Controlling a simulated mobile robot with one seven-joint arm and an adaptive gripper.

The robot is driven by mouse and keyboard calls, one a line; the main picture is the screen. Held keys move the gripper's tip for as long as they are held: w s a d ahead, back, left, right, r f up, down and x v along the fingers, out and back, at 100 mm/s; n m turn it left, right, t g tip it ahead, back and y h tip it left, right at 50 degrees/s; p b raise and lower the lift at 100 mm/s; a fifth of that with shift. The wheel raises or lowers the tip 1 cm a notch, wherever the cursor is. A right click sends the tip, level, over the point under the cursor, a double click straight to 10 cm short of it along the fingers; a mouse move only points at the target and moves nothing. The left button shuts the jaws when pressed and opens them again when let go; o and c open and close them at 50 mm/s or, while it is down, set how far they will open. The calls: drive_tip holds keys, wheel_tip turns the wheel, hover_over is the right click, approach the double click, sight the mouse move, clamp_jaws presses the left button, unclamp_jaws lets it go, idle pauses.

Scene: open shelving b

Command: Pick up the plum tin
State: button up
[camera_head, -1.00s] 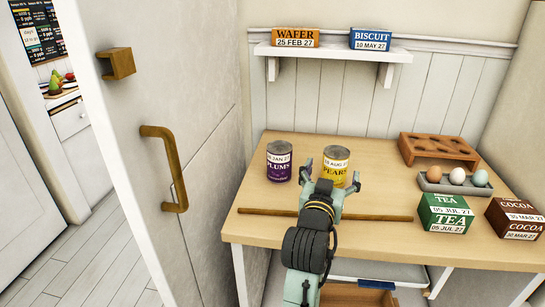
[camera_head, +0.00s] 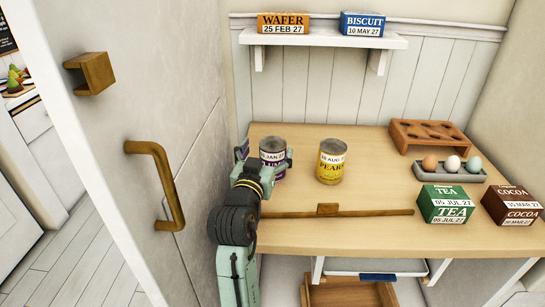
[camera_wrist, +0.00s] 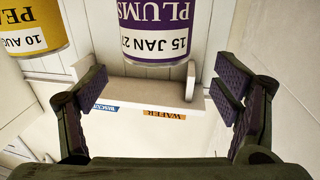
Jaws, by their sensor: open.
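The plum tin (camera_head: 272,152) is a metal can with a purple and white label, standing upright at the left of the wooden table. In the wrist view the plum tin (camera_wrist: 157,30) appears upside down, with its label reading 15 JAN 27, ahead of and between the fingers. My gripper (camera_head: 265,162) is open in front of the tin and partly hides it in the head view. The wrist view shows my gripper (camera_wrist: 160,90) with its two fingers apart and nothing held. Whether a finger touches the tin I cannot tell.
A yellow pear tin (camera_head: 331,162) stands to the right of the plum tin. A wooden stick (camera_head: 360,213) lies along the table's front. Tea (camera_head: 446,204) and cocoa (camera_head: 512,205) boxes, eggs in a tray (camera_head: 450,177) and a brown rack (camera_head: 430,137) are right. A cabinet door (camera_head: 130,110) stands left.

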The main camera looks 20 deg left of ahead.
sight(273, 143)
drive_tip(key=w, duration=0.1)
drive_tip(key=w+p, duration=0.1)
drive_tip(key=w, duration=0.1)
drive_tip(key=w+p, duration=0.1)
drive_tip(key=w, duration=0.1)
drive_tip(key=shift+w+a+f, duration=0.1)
drive_tip(key=shift+f, duration=0.3)
drive_tip(key=shift+c, duration=0.3)
drive_tip(key=shift+r, duration=0.1)
clamp_jaws()
